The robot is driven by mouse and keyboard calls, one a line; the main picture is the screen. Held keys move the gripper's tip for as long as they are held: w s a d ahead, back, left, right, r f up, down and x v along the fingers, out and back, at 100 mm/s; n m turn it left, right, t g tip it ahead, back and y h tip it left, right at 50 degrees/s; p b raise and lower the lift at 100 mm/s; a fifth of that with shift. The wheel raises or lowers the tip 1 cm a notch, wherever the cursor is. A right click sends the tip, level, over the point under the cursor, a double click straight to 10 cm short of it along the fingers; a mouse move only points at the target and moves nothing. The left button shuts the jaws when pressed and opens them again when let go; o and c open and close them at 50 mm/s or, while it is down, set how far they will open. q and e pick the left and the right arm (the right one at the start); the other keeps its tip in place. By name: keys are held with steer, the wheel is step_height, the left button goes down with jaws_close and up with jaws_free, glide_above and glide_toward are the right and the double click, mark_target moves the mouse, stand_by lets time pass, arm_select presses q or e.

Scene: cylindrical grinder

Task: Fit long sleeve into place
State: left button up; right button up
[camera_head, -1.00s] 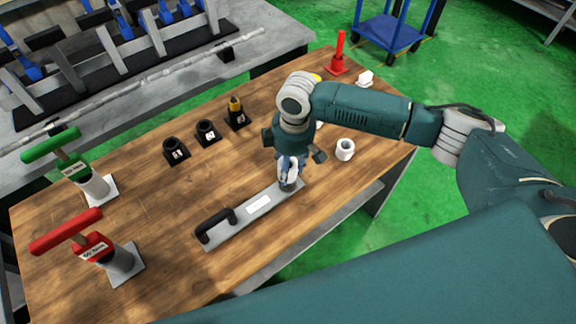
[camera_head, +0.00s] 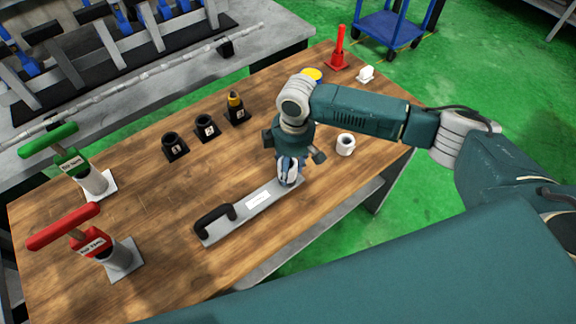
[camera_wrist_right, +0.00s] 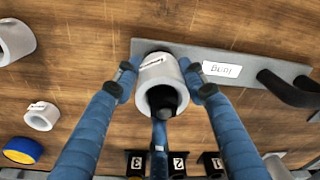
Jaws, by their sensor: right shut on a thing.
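A pale grey sleeve (camera_wrist_right: 163,80) sits between the blue fingers of my right gripper (camera_wrist_right: 160,85), which is shut on it in the wrist view. A dark round shape shows inside its bore; I cannot tell whether this is a pin or shadow. The sleeve is at one end of a grey plate (camera_wrist_right: 190,60) with a "Long" label and a black handle. In the head view my right gripper (camera_head: 289,172) is over the far right end of this plate (camera_head: 240,216), and the sleeve is mostly hidden by the fingers. My left gripper is not in view.
A white sleeve (camera_head: 345,145) stands right of the gripper. Numbered black holders (camera_head: 206,128), a yellow disc (camera_head: 312,75) and a red post (camera_head: 339,48) are farther back. A green-handled gauge (camera_head: 90,178) and a red-handled gauge (camera_head: 118,255) stand at left.

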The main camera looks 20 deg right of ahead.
steer(key=shift+f, duration=0.55)
steer(key=o, duration=1.5)
steer(key=r, duration=1.2)
steer(key=shift+s+d, duration=0.2)
steer(key=shift+d, duration=0.2)
